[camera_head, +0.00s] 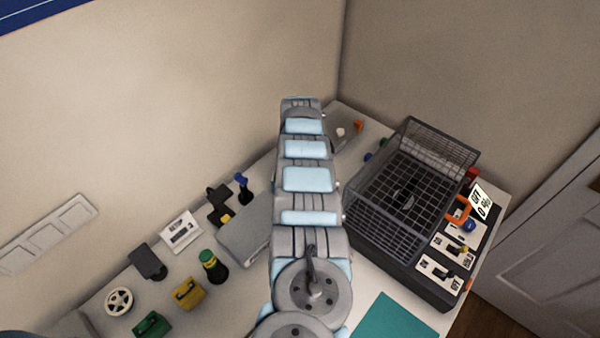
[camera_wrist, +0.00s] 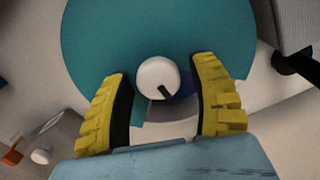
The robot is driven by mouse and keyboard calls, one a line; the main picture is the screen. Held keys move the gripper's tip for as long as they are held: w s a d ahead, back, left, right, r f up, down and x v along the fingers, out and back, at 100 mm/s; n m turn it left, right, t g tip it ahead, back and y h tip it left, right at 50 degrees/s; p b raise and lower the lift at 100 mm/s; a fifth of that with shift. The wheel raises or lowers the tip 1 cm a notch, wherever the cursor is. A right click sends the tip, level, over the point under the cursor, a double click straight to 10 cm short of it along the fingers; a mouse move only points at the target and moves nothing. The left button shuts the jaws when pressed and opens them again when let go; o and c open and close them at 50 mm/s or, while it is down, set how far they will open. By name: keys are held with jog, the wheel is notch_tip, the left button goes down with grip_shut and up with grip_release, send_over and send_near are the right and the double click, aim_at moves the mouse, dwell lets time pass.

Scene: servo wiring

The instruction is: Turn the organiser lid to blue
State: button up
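In the wrist view the organiser lid (camera_wrist: 105,35) is a round teal disc with a white knob (camera_wrist: 157,77) at its middle, marked with a short dark bar. A cut-out in the lid lies below the knob. Dark blue shows at the knob's lower right, and a pale surface shows lower down. My gripper (camera_wrist: 163,82) is open, with its yellow, black-padded fingers on either side of the knob and visible gaps to it. In the head view my arm hides the lid, and I cannot make out the gripper there.
A wire basket (camera_head: 412,185) on a dark unit with a switch panel (camera_head: 452,255) stands right of my arm. A grey box (camera_head: 245,232) and several small items, including a yellow block (camera_head: 188,294), are at left. A teal mat (camera_head: 395,318) lies in front.

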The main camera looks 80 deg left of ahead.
jog(key=shift+r, duration=0.1)
notch_tip(320, 180, up, 12)
dwell(0.8)
dwell(0.4)
